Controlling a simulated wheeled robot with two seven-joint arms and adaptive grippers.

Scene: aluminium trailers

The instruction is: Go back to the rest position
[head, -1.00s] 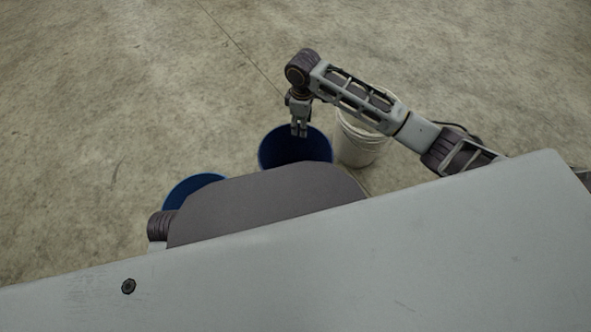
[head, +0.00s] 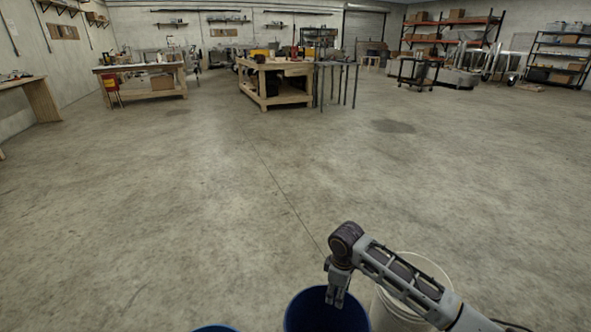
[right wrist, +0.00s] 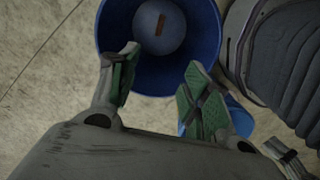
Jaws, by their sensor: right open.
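My right gripper (head: 336,297) points down over a blue bucket (head: 312,322) at the bottom of the head view. In the right wrist view the gripper (right wrist: 158,66) is open, its two green-padded fingers apart with nothing between them. The blue bucket (right wrist: 212,35) lies beyond the fingertips, and a small brown-orange piece (right wrist: 160,24) shows on its round bottom. My left gripper is not in view.
A white bucket (head: 386,312) stands right of the blue one, partly behind my right forearm. A second blue bucket (head: 214,328) barely shows at the bottom edge. The concrete floor ahead is clear up to a wooden workbench (head: 277,90) and metal shelves (head: 455,38).

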